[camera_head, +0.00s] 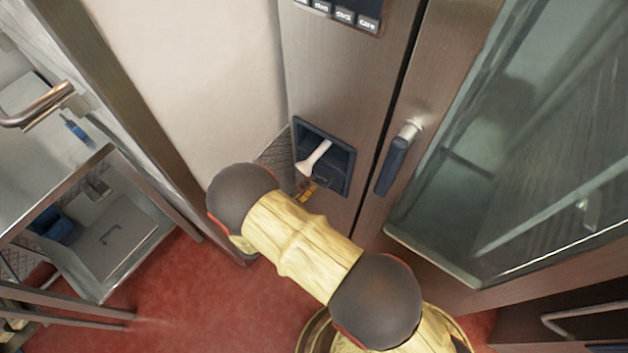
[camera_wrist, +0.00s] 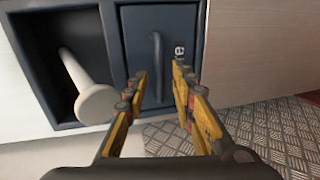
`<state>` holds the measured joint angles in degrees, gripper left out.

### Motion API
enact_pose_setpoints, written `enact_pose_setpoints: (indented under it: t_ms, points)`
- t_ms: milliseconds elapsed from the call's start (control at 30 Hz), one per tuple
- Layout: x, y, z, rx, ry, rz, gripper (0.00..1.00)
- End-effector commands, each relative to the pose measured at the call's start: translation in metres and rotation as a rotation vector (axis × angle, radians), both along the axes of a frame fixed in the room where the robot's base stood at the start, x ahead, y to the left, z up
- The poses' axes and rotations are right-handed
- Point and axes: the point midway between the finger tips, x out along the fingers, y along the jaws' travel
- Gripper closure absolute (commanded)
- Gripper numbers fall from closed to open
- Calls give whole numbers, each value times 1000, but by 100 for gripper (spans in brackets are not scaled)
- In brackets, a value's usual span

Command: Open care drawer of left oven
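The left oven (camera_head: 340,70) is a steel front with a dark blue recessed unit low on its panel. The care drawer (camera_head: 328,180) is the lower part of this unit, partly hidden by my gripper. In the wrist view, the drawer face (camera_wrist: 135,35) is flat, dark blue and looks closed, with a narrow upright handle (camera_wrist: 157,55). My gripper (camera_head: 306,188) is in front of the drawer. In the wrist view, its yellow fingers (camera_wrist: 160,80) are apart, with the handle's lower end between the tips in the picture. I cannot tell whether they touch it.
A white nozzle (camera_head: 314,158) sits in the open recess beside the drawer. The oven door handle (camera_head: 397,160) and glass door (camera_head: 510,130) are to the right. A steel frame with shelves (camera_head: 105,235) stands left. Red floor (camera_head: 190,310) is clear below.

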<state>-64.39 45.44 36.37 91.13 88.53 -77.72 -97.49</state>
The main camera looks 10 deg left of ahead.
Motion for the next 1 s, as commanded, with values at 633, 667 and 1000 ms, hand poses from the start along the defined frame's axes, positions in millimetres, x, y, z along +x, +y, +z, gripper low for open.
enact_pose_setpoints:
  t_ms: [633,667,1000]
  points:
    - [32,-13,-8,2,0,2,76]
    - [32,-13,-8,2,0,2,78]
    - [32,-13,-8,2,0,2,97]
